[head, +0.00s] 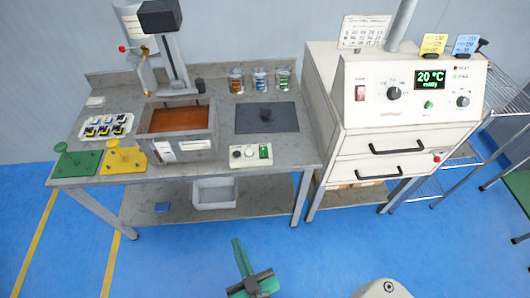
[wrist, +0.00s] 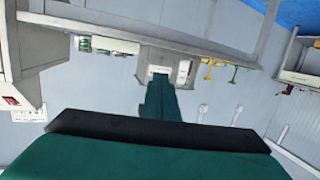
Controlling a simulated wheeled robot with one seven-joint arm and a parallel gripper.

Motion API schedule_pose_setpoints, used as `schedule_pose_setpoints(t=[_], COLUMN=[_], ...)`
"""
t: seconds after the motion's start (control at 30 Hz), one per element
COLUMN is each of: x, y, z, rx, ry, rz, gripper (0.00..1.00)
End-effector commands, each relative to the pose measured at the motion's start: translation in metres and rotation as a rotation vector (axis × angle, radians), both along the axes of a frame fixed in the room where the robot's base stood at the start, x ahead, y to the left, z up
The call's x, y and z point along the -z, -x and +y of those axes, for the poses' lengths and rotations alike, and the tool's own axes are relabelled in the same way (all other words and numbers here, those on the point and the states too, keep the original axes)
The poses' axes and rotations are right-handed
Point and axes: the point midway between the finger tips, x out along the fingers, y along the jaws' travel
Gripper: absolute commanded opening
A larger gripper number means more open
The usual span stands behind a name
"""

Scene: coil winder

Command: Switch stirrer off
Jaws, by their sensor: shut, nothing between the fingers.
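A small control box (head: 250,155) with two knobs and a green-lit part sits at the table's front edge, before a dark flat plate (head: 281,117) with a small dark piece on it. A bath (head: 204,130) of orange-brown liquid stands to its left, with a white switch panel (head: 163,151) on its front. I see no label saying which is the stirrer's switch, and the switch positions are too small to read. My gripper (head: 238,244) is shut and empty, low in front of the table and apart from everything. Its green fingers (wrist: 160,90) point towards the bath in the wrist view.
Green (head: 76,163) and yellow (head: 123,160) stands are at the table's left front. Several beakers (head: 260,80) stand at the back. A white oven (head: 412,100) showing 20 °C, with a red switch, stands at right. The blue floor before the table is open.

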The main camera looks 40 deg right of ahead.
Motion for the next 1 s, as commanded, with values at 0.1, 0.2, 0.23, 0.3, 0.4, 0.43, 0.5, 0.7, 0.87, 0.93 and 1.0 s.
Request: schedule_pose_setpoints(t=[0.1, 0.2, 0.23, 0.3, 0.4, 0.43, 0.5, 0.7, 0.87, 0.93, 1.0], x=[-0.003, -0.008, -0.01, -0.016, -0.027, -0.03, -0.038, -0.053, -0.056, -0.056, -0.056], y=[-0.036, -0.062, -0.069, -0.086, -0.105, -0.11, -0.12, -0.134, -0.137, -0.137, -0.137], z=[-0.039, -0.072, -0.082, -0.106, -0.141, -0.15, -0.17, -0.206, -0.213, -0.213, -0.213], rx=[0.069, 0.122, 0.138, 0.175, 0.224, 0.237, 0.263, 0.31, 0.318, 0.318, 0.318], ry=[0.008, 0.009, 0.009, 0.008, 0.003, 0.002, 0.0, -0.008, -0.011, -0.011, -0.01], rz=[-0.019, -0.03, -0.035, -0.042, -0.054, -0.056, -0.064, -0.073, -0.074, -0.074, -0.073], gripper=[0.0, 0.0, 0.0, 0.0, 0.0, 0.0, 0.0, 0.0, 0.0, 0.0, 0.0])
